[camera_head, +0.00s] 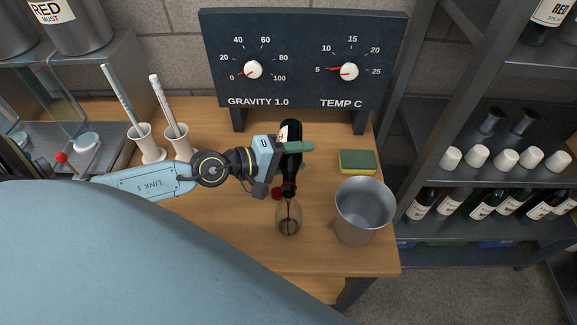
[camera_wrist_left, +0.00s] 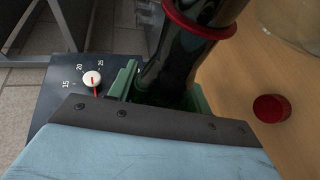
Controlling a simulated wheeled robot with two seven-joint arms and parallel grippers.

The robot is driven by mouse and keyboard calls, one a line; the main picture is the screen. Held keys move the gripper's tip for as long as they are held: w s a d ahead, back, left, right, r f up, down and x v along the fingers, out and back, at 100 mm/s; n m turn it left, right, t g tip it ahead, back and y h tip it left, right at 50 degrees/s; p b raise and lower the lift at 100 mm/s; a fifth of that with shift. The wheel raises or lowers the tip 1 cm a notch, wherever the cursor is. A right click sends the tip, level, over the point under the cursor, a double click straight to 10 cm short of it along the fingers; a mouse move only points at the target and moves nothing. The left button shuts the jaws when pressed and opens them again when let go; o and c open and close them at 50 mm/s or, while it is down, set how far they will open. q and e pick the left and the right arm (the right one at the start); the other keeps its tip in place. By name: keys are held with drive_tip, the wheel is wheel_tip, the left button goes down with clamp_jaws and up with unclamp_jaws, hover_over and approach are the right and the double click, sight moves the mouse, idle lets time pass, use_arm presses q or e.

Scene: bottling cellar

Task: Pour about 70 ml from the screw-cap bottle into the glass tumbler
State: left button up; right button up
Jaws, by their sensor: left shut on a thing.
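My left gripper (camera_head: 293,153), with green finger pads, is shut on the dark screw-cap bottle (camera_head: 289,133) and holds it above the table. The bottle is tilted, its neck pointing down at the glass tumbler (camera_head: 288,222). The mouth is just over the tumbler's rim. A thin dark streak runs below the mouth into the tumbler, and the tumbler's lower part looks dark; the exact level is unclear. In the left wrist view the bottle's neck (camera_wrist_left: 182,50) has a red ring, and part of the tumbler (camera_wrist_left: 292,18) shows. The red cap (camera_wrist_left: 271,108) lies on the table.
A metal bucket (camera_head: 362,212) stands right of the tumbler, with a green and yellow sponge (camera_head: 357,161) behind it. Two white holders (camera_head: 152,149) with tubes stand left. A dial panel (camera_head: 303,60) stands behind. The table (camera_head: 225,245) is clear left of the tumbler.

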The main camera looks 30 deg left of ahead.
sight(297, 156)
use_arm(q)
drive_tip(key=shift+w+a+r, duration=0.2)
drive_tip(key=shift+w+a, duration=0.05)
drive_tip(key=shift+w, duration=0.15)
drive_tip(key=shift+r, duration=0.2)
idle(1.4)
drive_tip(key=shift+w+a+r+m, duration=0.1)
drive_tip(key=shift+w+a+m, duration=0.1)
drive_tip(key=shift+m, duration=0.1)
idle(0.4)
drive_tip(key=f+n, duration=0.1)
drive_tip(key=f+n+g, duration=0.1)
drive_tip(key=f, duration=0.1)
drive_tip(key=shift+w+a+f+n, duration=0.1)
drive_tip(key=shift+w+f+n, duration=0.05)
drive_tip(key=shift+w+n, duration=0.2)
drive_tip(key=shift+s+f+n+g, duration=0.35)
drive_tip(key=shift+f+n+g, duration=0.25)
drive_tip(key=shift+f, duration=0.15)
drive_tip(key=shift+h, duration=0.3)
idle(0.8)
